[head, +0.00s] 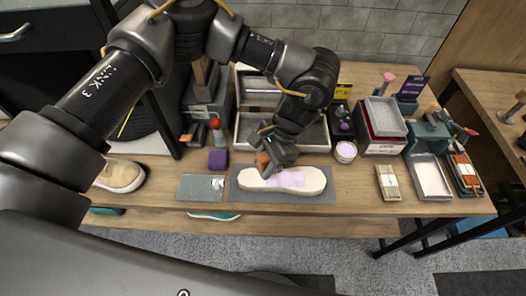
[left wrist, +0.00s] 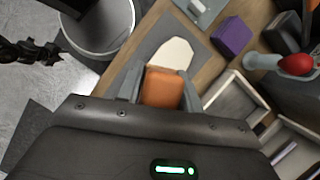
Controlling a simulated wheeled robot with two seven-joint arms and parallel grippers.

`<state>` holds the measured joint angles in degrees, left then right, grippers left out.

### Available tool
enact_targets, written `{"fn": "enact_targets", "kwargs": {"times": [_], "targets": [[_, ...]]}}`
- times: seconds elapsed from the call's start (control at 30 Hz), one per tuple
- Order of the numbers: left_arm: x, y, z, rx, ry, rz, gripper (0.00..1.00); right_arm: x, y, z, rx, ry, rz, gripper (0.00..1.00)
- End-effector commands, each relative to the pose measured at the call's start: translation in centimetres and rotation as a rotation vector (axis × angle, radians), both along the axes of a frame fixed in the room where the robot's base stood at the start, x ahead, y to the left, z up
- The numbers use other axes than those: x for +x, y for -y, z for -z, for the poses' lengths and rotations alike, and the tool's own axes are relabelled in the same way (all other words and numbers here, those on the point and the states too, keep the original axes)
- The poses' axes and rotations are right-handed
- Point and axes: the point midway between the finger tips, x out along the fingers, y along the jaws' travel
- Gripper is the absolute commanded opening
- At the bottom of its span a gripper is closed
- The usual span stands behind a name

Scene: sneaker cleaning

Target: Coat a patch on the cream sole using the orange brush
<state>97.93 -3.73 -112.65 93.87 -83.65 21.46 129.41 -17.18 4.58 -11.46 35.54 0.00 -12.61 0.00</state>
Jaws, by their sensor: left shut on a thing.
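The cream sole (head: 312,180) lies flat on a grey mat (head: 240,190) at the front middle of the table. A pale lilac-pink patch (head: 287,178) covers its middle part. My left gripper (head: 268,161) is just above the left half of the sole, shut on the orange brush (head: 263,160). In the left wrist view the brush's orange block (left wrist: 162,86) sits between the two fingers, and part of the sole (left wrist: 173,54) shows beyond it. The brush's underside is hidden, so I cannot tell whether it touches the sole. My right gripper is not clearly visible.
A small jar (head: 345,152) with a lilac top stands right of the sole. A purple block (head: 218,159) and a glassy plate (head: 200,188) are to the left, with a beige sneaker (head: 121,175) farther left. Open trays stand behind.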

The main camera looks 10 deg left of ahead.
Motion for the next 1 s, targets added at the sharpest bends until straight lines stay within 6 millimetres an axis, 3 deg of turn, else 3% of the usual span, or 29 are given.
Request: {"fn": "enact_targets", "kwargs": {"times": [0.3,1.0], "targets": [[0.0,0.5,-3.0,0.001,-0.001,0.011,0.14,0.0,0.0,-2.5,0.0,0.0,0.0,0.36],[0.1,0.5,-3.1,0.0,0.0,0.012,0.14,0.0,0.0,-2.6,0.0,-0.001,0.0,0.36]]}}
